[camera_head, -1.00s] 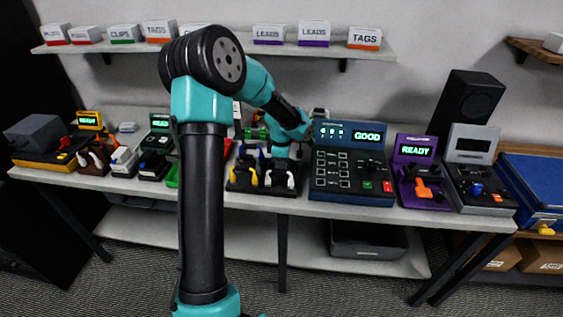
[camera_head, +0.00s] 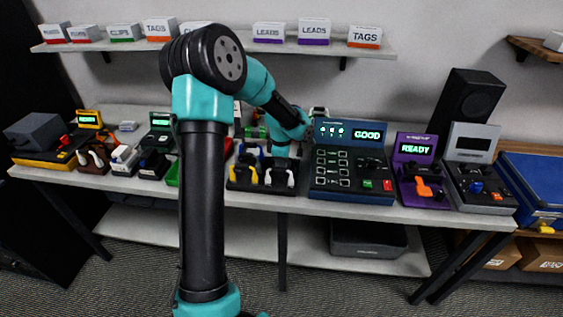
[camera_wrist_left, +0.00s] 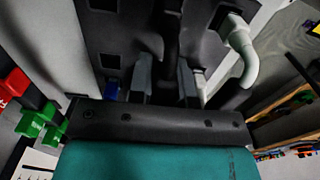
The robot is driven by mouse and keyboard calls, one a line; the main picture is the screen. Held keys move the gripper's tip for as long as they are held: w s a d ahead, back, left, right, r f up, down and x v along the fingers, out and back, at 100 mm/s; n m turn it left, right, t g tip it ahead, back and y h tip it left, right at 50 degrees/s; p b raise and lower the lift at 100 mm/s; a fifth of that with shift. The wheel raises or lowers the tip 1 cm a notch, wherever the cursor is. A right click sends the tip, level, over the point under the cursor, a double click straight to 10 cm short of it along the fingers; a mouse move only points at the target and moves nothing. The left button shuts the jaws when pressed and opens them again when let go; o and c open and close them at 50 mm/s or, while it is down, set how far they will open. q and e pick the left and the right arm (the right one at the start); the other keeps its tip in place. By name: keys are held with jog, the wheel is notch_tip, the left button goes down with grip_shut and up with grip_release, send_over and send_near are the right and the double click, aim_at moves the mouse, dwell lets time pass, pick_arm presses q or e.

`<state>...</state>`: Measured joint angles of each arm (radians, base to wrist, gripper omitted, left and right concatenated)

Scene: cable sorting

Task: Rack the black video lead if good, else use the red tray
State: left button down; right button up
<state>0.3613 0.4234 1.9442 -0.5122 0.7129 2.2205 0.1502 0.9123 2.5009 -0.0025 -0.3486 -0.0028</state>
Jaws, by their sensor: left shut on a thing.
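My left gripper (camera_wrist_left: 163,85) is shut on a black lead (camera_wrist_left: 170,42), which runs up between its two grey fingers in the left wrist view. In the head view the left gripper is low over the dark rack (camera_head: 240,187), mostly hidden by its own wrist. I cannot tell whether the held lead touches the rack. A blue tester (camera_head: 349,190) to the right shows GOOD on its screen (camera_head: 368,135). A red tray edge (camera_head: 228,148) shows in part behind my arm. My right gripper is not in view.
Yellow (camera_head: 249,176) and white (camera_head: 278,176) lead ends stand on the rack close by; a white lead (camera_wrist_left: 243,55) curves beside the gripper. A purple READY unit (camera_head: 415,145) stands right of the tester. A green tray (camera_head: 172,177) is left of my arm.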

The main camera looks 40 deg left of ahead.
pick_arm(q)
jog(key=shift+c, duration=2.1)
grip_release()
jog(key=shift+r, duration=0.1)
jog(key=shift+r, duration=3.9)
jog(key=shift+d, duration=0.1)
